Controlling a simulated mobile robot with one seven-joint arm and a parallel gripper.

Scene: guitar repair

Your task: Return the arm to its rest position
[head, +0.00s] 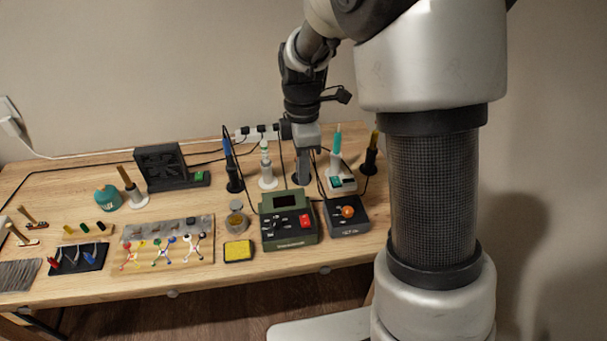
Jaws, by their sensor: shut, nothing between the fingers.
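My gripper (302,176) shows in the head view at the end of my arm, pointing down over the back right part of the wooden table. It is shut, with no object seen between its fingers. It is among the upright tools at the back, behind the green device (288,222). A white-handled tool in a holder (267,168) stands just left of it, and a teal-handled tool (337,145) stands just right. Whether the fingertips touch anything is hard to tell.
Cables hang around my gripper. Air above the table's left is free.

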